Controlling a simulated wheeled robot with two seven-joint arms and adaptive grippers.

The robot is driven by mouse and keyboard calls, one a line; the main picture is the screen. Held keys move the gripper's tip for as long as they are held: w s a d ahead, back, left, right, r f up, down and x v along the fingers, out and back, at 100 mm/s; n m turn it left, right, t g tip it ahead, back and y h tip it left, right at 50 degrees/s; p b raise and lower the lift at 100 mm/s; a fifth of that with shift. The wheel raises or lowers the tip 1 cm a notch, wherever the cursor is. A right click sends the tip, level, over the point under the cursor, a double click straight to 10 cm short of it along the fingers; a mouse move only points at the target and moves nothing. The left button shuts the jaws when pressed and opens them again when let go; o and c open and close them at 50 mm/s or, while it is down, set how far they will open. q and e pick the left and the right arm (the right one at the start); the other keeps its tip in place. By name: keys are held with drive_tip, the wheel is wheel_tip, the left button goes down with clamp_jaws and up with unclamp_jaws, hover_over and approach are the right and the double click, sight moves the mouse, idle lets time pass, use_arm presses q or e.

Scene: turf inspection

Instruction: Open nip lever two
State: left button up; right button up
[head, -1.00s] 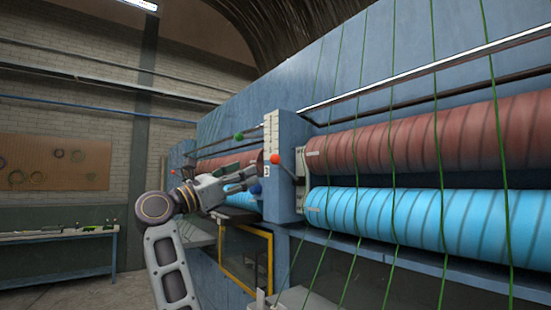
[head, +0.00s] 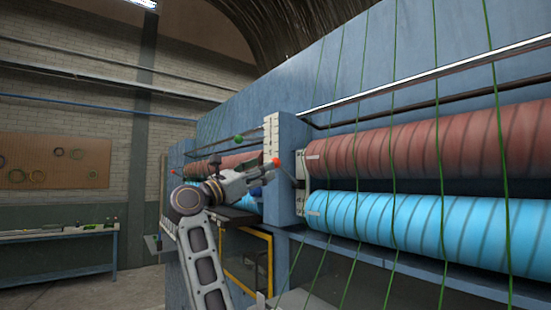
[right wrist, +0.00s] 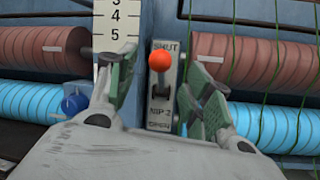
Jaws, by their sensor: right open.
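Nip lever two has an orange-red ball knob (right wrist: 160,61) on a short dark stem, in front of a plate (right wrist: 160,112) marked SHUT at the top and NIP 2 below. The knob stands near the SHUT end. My right gripper (right wrist: 168,88) is open, with one green-padded finger on each side of the lever, and the knob shows between them. I cannot tell whether a finger touches it. In the head view the knob (head: 275,159) shows at the tip of my right gripper (head: 268,168). My left gripper is not in view.
Red rollers (head: 440,140) and blue rollers (head: 420,218) lie right of the blue post (head: 292,135), with green strands across them. A numbered white scale (right wrist: 117,22), a blue knob (right wrist: 74,103) and a green knob (head: 238,139) are near the lever.

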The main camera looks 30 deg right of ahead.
sight(275, 162)
drive_tip(key=shift+p+x, duration=1)
drive_tip(key=shift+x, duration=2.5)
drive_tip(key=shift+a, duration=0.1)
drive_tip(key=shift+c, duration=0.2)
clamp_jaws()
